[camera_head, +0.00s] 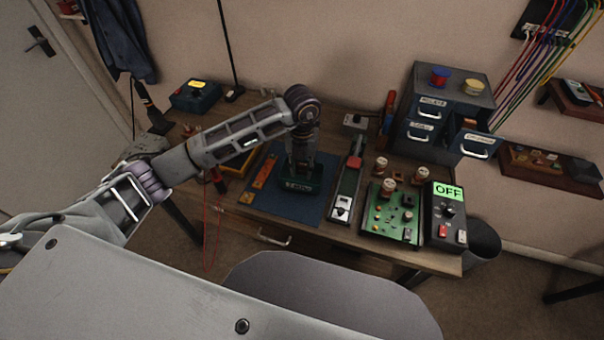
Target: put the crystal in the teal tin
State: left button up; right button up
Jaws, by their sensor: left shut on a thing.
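My left arm reaches in from the left and its wrist bends down over the blue mat (265,205). My left gripper (299,165) points down at the teal tin (314,186), a small dark green-blue box with a label on its front. The gripper covers the tin's back and most of its opening. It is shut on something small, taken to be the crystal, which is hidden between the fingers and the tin. I cannot tell whether the fingertips are above or inside the tin. My right gripper is out of view.
An orange strip (265,172) lies left of the tin. A long tool with a red button (347,190), a green circuit board (393,214) and a box reading OFF (445,215) stand to the right. Grey drawers (440,115) stand behind.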

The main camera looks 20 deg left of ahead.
aim_at(302, 173)
pick_arm(q)
jog(key=shift+f, duration=0.3)
notch_tip(302, 173, down, 2)
jog(key=shift+f, duration=0.65)
jog(key=o, duration=0.9)
jog(key=shift+o, duration=0.2)
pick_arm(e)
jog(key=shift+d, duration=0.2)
